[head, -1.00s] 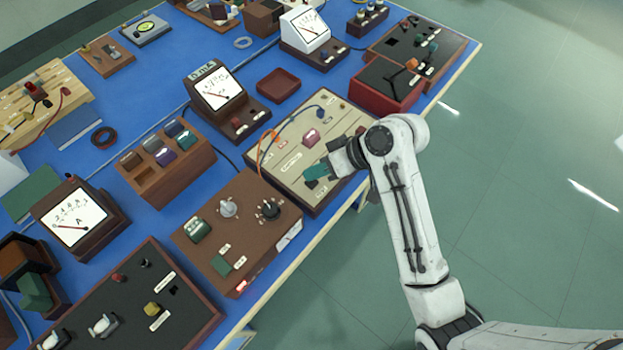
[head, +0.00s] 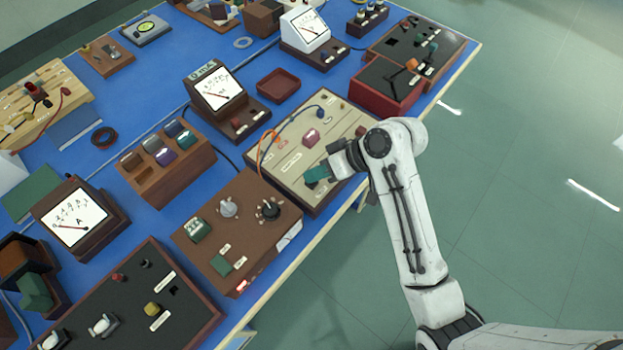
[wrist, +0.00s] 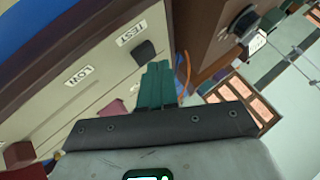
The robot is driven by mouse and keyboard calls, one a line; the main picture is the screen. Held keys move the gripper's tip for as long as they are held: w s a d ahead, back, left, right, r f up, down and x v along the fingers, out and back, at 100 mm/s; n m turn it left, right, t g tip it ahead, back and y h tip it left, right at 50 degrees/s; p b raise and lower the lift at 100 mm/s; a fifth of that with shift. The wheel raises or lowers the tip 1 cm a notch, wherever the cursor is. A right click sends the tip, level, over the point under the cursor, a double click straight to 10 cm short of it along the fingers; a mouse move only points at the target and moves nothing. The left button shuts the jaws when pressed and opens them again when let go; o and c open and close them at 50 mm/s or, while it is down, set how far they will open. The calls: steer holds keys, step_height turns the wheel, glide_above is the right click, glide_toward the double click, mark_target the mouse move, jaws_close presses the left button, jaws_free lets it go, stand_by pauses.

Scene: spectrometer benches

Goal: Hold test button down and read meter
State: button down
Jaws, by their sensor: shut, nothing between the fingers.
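The beige panel (head: 290,183) stands at the front edge of the blue bench in the head view. In the wrist view it carries a TEST label (wrist: 131,34), a LOW label (wrist: 79,76) and a black button (wrist: 144,50) beside TEST. My gripper (head: 316,174) is shut and empty over the panel's near right part. In the wrist view its teal fingertips (wrist: 158,66) are right by the button; I cannot tell whether they touch or press it. A dark meter (head: 217,90) with a white dial and red needle stands behind the panel; its reading is too small to make out.
A brown box (head: 235,225) with knobs stands left of the panel. A red box (head: 385,85) is to its right. An orange lead (head: 264,146) and a blue lead (head: 290,125) lie over the panel. Open floor is on the right.

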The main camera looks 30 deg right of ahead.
steer(key=shift+f, duration=0.45)
stand_by(0.6)
steer(key=shift+r, duration=0.1)
stand_by(2.1)
steer(key=shift+r+p, duration=0.8)
steer(key=shift+p, duration=0.15)
step_height(320, 180, up, 5)
steer(key=p, duration=0.5)
steer(key=shift+f, duration=0.1)
